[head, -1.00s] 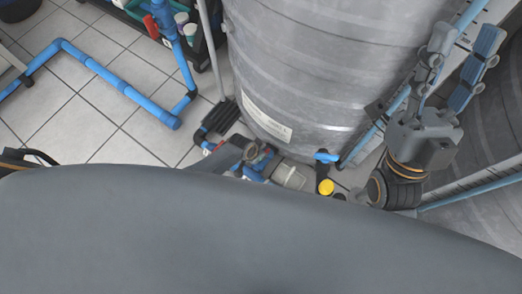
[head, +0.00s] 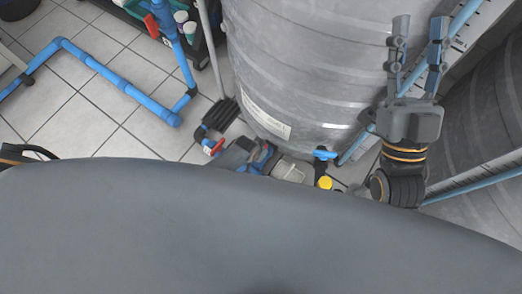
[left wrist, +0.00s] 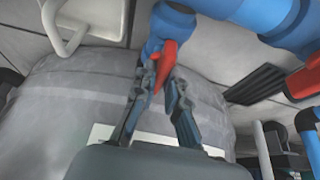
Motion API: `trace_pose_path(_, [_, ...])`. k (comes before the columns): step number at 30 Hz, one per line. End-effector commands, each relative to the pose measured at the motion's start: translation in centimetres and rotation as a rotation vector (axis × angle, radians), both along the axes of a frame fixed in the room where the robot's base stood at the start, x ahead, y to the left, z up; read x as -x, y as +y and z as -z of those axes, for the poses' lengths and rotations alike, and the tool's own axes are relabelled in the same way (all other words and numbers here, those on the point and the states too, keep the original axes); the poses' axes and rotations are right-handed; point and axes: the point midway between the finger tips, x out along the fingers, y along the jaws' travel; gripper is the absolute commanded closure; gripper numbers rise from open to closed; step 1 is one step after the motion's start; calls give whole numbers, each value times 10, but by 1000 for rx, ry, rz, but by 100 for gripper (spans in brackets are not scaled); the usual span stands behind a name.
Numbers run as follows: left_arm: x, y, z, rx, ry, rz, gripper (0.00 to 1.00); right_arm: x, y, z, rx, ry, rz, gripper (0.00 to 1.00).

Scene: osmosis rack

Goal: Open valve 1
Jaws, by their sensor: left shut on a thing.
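My left gripper (left wrist: 158,88) is in the left wrist view, its two dark fingers shut on a red valve handle (left wrist: 167,62). The handle is on a blue pipe fitting (left wrist: 176,22). A red handle (head: 213,147) shows low beside the tank in the head view; I cannot tell whether it is the same one, and no valve number is readable. My left gripper is not clearly visible in the head view. My right gripper (head: 419,26) is in the head view at the right, fingers apart and empty, in front of the grey tank.
A large ribbed grey tank (head: 295,65) fills the middle back. A blue pipe (head: 115,85) runs over the tiled floor at left. Another red handle (head: 152,25) is on the upright blue pipe. A second red handle (left wrist: 303,82) is at right in the wrist view.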

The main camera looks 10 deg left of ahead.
Motion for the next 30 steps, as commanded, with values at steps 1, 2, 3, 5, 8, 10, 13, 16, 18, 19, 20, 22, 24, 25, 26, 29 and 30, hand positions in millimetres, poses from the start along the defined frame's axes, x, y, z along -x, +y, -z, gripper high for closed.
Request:
trace_pose_path(1, [2,0,1,1,5,-3,84,0,0,0,0,0,0,60])
trace_pose_path(2, [2,0,1,0,4,-2,78,0,0,0,0,0,0,60])
trace_pose_path(3, [2,0,1,0,4,-2,70,0,0,0,0,0,0,60])
trace_pose_path(5, [1,0,1,0,3,-1,65,0,0,0,0,0,0,60])
trace_pose_path(8, [1,0,1,1,2,-1,65,0,0,0,0,-1,1,60])
trace_pose_path(10, [1,0,0,0,2,-1,65,0,0,0,0,-1,0,60])
trace_pose_path(13, [1,0,0,1,1,-1,65,1,0,0,-1,-3,-1,60])
trace_pose_path(16, [1,0,-2,1,0,-1,65,1,0,0,-2,-3,-2,60])
trace_pose_path(18, [2,1,-5,1,-2,-1,65,1,0,0,-1,-3,-1,60])
trace_pose_path(19, [3,1,-6,0,0,-1,65,1,0,0,-1,-3,-1,60])
trace_pose_path(20, [4,2,-8,0,0,-1,65,1,0,0,-1,-2,-1,60])
trace_pose_path(22, [6,3,-14,1,-1,-1,65,1,0,0,-1,-2,-1,60])
trace_pose_path(24, [8,3,-20,2,0,-1,65,0,0,0,-1,-2,-1,60])
trace_pose_path(25, [10,4,-23,2,0,-1,65,0,0,0,-1,-2,-1,60])
trace_pose_path(26, [11,5,-26,0,0,-1,65,0,0,0,-1,-2,-1,60])
trace_pose_path(29, [15,6,-38,1,-1,-1,65,0,0,0,-1,-2,-1,60])
trace_pose_path(30, [18,7,-43,2,0,-1,65,0,0,0,-1,-2,-1,60])
